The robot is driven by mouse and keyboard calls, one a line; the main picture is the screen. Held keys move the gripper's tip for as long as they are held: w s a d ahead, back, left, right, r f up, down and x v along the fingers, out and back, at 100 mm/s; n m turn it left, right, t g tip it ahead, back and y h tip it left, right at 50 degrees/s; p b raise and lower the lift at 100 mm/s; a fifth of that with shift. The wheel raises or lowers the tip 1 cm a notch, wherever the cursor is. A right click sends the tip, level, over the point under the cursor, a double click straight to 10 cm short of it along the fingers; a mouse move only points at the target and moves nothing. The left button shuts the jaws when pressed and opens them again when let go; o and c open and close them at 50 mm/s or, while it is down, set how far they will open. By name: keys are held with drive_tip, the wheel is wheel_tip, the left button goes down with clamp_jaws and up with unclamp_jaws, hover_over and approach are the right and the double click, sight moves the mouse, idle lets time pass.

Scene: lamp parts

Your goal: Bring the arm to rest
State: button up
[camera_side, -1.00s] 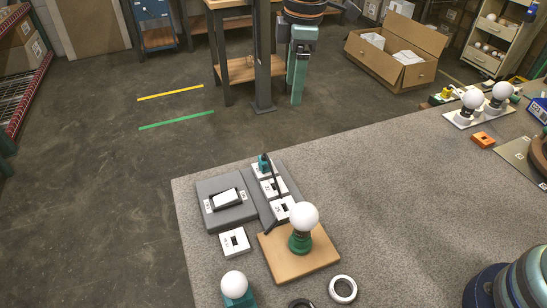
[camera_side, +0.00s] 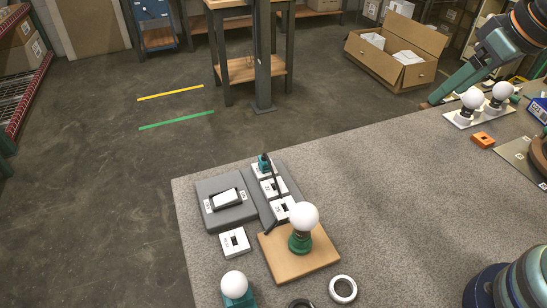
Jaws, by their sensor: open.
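My gripper (camera_side: 434,98) is at the upper right, at the end of my teal arm, which reaches in from the right edge. It is open, with no part seen in it. It is near the table's far edge, left of two white bulbs (camera_side: 472,98) on a pale plate. It is well apart from the lamp (camera_side: 303,228), a white bulb upright on a green base on a wooden board (camera_side: 318,258). The fingertips are small and hard to make out.
A grey fixture (camera_side: 226,212) with a black-and-white switch, a tilted dark rod (camera_side: 273,175), a white block (camera_side: 234,242), another bulb (camera_side: 234,285) and a white ring (camera_side: 343,289) surround the lamp. An orange block (camera_side: 482,140) lies right. The table's middle is clear.

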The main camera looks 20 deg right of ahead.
drive_tip(key=shift+s+d+f+m, duration=0.5)
drive_tip(key=shift+s+f+m, duration=0.15)
drive_tip(key=shift+s, duration=0.2)
